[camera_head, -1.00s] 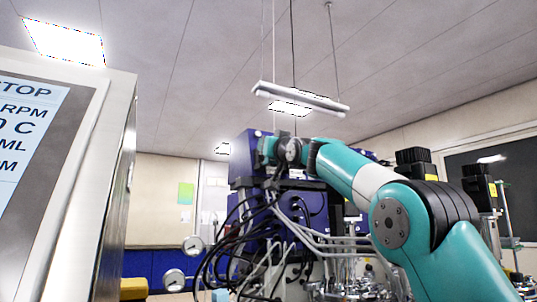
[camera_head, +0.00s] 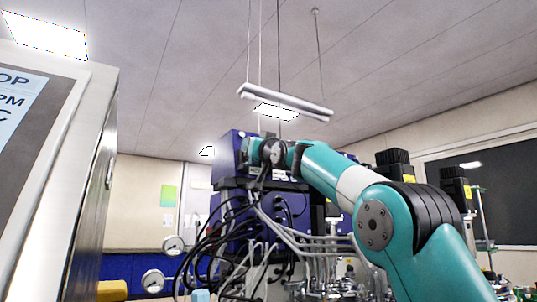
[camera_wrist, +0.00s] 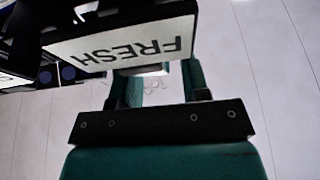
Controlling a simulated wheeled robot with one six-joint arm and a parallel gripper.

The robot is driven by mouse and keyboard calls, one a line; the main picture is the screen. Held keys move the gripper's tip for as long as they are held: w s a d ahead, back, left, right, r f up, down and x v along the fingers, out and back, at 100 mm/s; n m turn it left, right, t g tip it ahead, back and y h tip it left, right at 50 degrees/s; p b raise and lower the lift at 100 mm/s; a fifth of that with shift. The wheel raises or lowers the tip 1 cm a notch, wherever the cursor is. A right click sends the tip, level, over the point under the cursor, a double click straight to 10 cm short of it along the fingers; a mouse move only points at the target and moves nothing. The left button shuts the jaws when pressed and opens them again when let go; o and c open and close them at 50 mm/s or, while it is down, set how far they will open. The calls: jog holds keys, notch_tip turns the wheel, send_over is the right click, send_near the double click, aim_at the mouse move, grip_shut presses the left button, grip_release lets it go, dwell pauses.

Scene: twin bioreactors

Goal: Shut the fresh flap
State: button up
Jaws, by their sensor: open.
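A white panel with the black word FRESH (camera_wrist: 120,45), upside down, fills the upper left of the wrist view. It has a dark border; whether this flap is open or shut I cannot tell. My gripper (camera_wrist: 153,78) is open, with its two teal fingers apart just below the panel's lower edge. A small pale piece (camera_wrist: 140,70) shows between the fingertips; whether they touch it is unclear. In the head view my arm reaches to the blue equipment box, and my gripper and the flap cannot be made out there.
The blue box (camera_head: 232,160) has many cables and hoses (camera_head: 215,235) hanging in front. A grey cabinet with a display (camera_head: 55,170) stands close at the left. Metal vessel fittings (camera_head: 325,270) and black motors (camera_head: 395,165) are at the right.

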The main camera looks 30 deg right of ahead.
jog(key=b+v, duration=0.8)
jog(key=v, duration=0.8)
jog(key=shift+s, duration=0.2)
